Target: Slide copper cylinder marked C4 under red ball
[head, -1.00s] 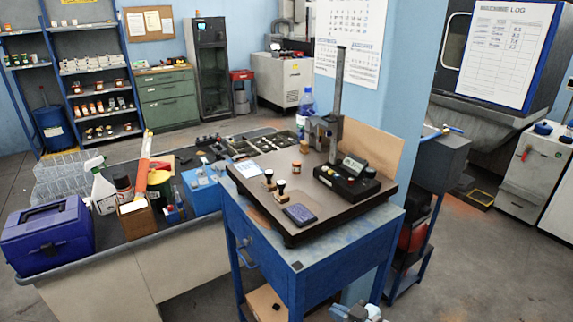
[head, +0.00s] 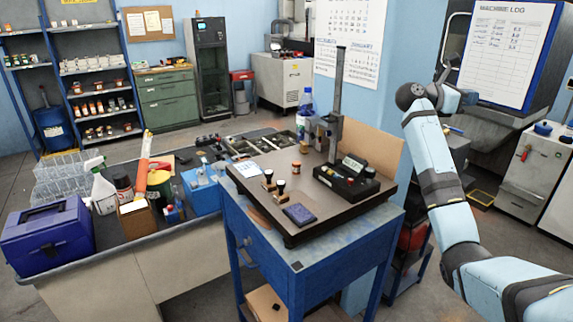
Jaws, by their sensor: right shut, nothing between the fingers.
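A small copper-orange cylinder (head: 296,166) with a dark band stands upright on the dark plate (head: 262,212) of the blue bench. Its marking is too small to read, so I cannot tell if it is C4. The measuring stand (head: 338,100) rises behind it, slightly right. I cannot make out a red ball. Two small black-topped pieces (head: 268,177) (head: 280,187) stand left of the cylinder. My right gripper (head: 443,74) is shut and empty, raised at the right, away from the plate; its fingers are small and partly hidden. My left gripper is out of view.
A black box with a display (head: 345,181) sits at the stand's foot. A dark blue pad (head: 298,214) lies near the plate's front. A blue toolbox (head: 52,236) is on the left table.

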